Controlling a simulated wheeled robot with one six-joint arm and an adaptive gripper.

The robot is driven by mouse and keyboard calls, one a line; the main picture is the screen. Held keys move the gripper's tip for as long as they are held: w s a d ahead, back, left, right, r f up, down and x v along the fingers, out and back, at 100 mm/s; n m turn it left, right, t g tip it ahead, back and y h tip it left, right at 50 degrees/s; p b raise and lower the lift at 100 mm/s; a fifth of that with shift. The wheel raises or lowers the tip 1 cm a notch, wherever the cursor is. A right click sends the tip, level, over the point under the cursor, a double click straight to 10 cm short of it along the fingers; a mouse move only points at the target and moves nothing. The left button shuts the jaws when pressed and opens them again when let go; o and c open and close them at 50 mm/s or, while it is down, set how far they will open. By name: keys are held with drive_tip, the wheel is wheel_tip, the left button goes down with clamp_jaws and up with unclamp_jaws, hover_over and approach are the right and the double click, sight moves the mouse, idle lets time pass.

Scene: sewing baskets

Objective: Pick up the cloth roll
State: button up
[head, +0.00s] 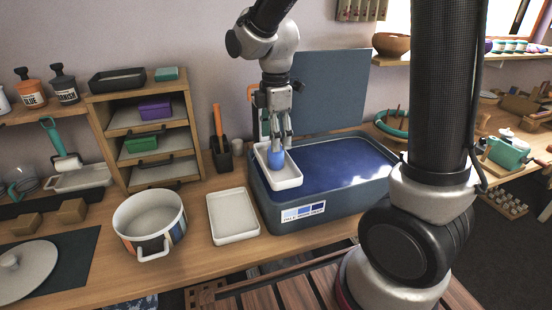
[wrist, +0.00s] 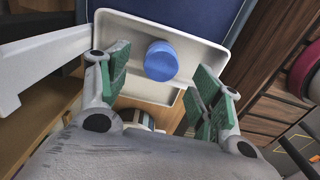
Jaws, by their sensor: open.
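The cloth roll (head: 275,158) looks like a short blue cylinder. It stands in a small white tray (head: 291,182) at the left end of the large blue-grey bin. In the wrist view the blue roll (wrist: 161,60) shows its round end, with the white tray (wrist: 205,52) around it. My gripper (head: 281,143) is open, pointing down over the roll. In the wrist view the green-padded fingers of my gripper (wrist: 163,80) are spread to the left and right of the roll, with gaps on both sides. I cannot tell how far down the fingers reach along it.
The blue-grey bin (head: 325,227) has its lid raised behind. A second white tray (head: 232,215) and a white pot (head: 150,215) stand left of it. A wooden drawer shelf (head: 108,148) and an orange-handled tool holder (head: 221,150) stand behind. Bare table lies between pot and tray.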

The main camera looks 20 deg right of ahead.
sight(276, 158)
wheel_tip(276, 158, down, 5)
drive_tip(key=shift+f, duration=0.2)
drive_tip(key=c, duration=1.2)
